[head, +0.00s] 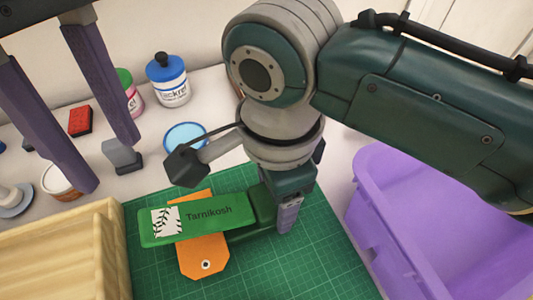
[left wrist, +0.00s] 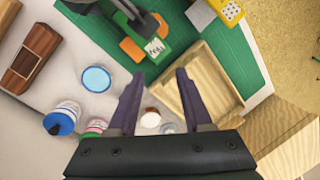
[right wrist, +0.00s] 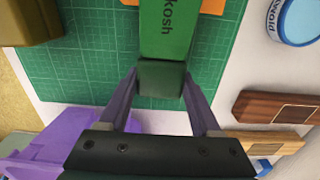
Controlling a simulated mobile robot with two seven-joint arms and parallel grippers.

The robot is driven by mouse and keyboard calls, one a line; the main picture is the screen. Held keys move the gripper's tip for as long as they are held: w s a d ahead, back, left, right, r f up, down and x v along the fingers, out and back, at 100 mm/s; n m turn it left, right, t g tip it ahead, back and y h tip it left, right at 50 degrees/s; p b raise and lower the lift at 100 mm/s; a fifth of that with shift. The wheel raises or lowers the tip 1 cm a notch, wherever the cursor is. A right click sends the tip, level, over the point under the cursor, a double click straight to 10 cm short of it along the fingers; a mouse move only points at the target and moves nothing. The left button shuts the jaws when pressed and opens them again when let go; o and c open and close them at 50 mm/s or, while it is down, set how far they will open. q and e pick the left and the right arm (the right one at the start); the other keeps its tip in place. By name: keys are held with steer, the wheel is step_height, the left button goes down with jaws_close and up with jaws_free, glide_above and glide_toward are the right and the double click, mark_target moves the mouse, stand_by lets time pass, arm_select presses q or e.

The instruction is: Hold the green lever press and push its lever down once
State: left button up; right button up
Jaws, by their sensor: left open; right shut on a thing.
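The green lever press (head: 208,217) has a "Tarnikosh" label and a leaf picture on its lever. It sits on the green cutting mat (head: 335,268), with an orange tag (head: 203,258) lying beneath its lever. My right gripper (head: 288,215) is shut on the rear end of the press; in the right wrist view its fingers (right wrist: 160,85) flank the dark green block there. My left gripper (head: 112,165) is open and empty, raised left of the press. In the left wrist view its fingers (left wrist: 158,100) are wide apart, with the press (left wrist: 138,20) beyond them.
A wooden tray (head: 60,255) stands left of the mat and a purple bin (head: 380,220) right of it. Several small items stand at left.

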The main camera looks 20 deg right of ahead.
mark_target(154, 224)
steer(key=c, duration=0.6)
arm_select(q)
steer(key=shift+c, duration=0.3)
arm_select(e)
jaws_close()
arm_select(q)
steer(key=shift+s+a+f+m+t, duration=0.1)
steer(key=shift+s+m+t, duration=0.2)
steer(key=shift+m, duration=0.3)
steer(key=c, duration=0.3)
steer(key=s+m, duration=0.1)
steer(key=m+t, duration=0.1)
steer(key=m, duration=0.1)
steer(key=shift+s+f+t, duration=0.25)
steer(key=shift+s+t, duration=0.05)
steer(key=shift+s, duration=0.1)
jaws_close()
steer(key=shift+f, duration=3.25)
steer(key=shift+f, duration=0.15)
steer(key=shift+f, duration=1.9)
steer(key=shift+s+f, duration=0.1)
steer(key=shift+f, duration=0.85)
arm_select(e)
steer(key=shift+w+a, duration=0.1)
